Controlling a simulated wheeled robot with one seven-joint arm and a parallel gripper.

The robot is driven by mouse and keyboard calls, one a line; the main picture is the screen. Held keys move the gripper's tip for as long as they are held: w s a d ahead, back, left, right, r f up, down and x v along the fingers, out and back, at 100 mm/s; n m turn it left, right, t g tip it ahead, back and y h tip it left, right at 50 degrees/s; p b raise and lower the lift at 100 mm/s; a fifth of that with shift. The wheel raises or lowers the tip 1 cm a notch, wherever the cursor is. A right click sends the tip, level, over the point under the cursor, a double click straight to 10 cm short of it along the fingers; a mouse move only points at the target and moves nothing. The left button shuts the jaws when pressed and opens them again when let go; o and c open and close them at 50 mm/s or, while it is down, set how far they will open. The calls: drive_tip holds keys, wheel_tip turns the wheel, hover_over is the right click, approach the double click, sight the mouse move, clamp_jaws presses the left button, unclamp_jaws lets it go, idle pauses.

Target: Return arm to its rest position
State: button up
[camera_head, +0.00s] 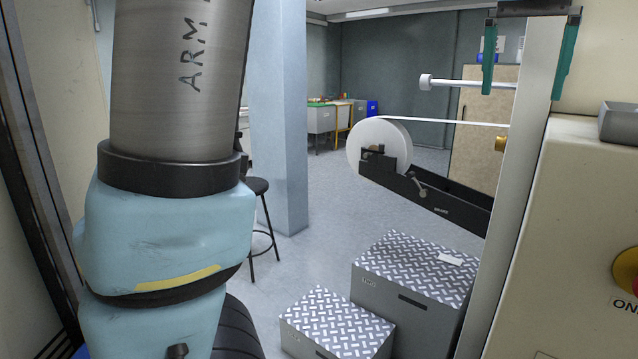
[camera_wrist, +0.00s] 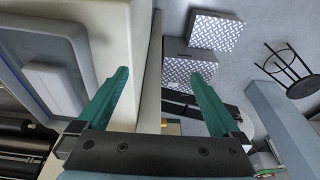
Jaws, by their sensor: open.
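My gripper (camera_head: 523,95) is at the upper right of the head view, its two green fingers pointing down on either side of a pale upright panel edge (camera_head: 528,170). The fingers are wide apart with nothing held between them. In the wrist view my gripper (camera_wrist: 160,73) also shows both green fingers spread and empty. My arm (camera_head: 180,90), a grey tube above a light blue joint, fills the left of the head view. The links between this joint and the gripper are out of the picture.
A white film roll (camera_head: 380,143) sits on a black bracket (camera_head: 430,195), its film running right to the machine (camera_head: 590,220). Two grey tread-topped boxes (camera_head: 410,268) (camera_head: 335,325) stand on the floor. A black stool (camera_head: 258,186) and blue pillar (camera_head: 279,120) stand left of centre. Floor beyond is open.

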drive_tip(key=w+a+f+n, duration=0.2)
drive_tip(key=w+a+f, duration=0.3)
drive_tip(key=a+f, duration=0.35)
drive_tip(key=w+a+f+n, duration=0.1)
drive_tip(key=w+a+f, duration=0.4)
drive_tip(key=a+f, duration=0.3)
drive_tip(key=s+a+f+n, duration=0.1)
drive_tip(key=s+a+f, duration=0.2)
drive_tip(key=a+f, duration=0.5)
drive_tip(key=s+a+f+n+y, duration=0.1)
drive_tip(key=s+a+f, duration=0.3)
drive_tip(key=a+f, duration=0.4)
drive_tip(key=a+n, duration=0.1)
drive_tip(key=a, duration=0.2)
drive_tip(key=shift+f+n+g, duration=0.3)
drive_tip(key=shift+f, duration=0.05)
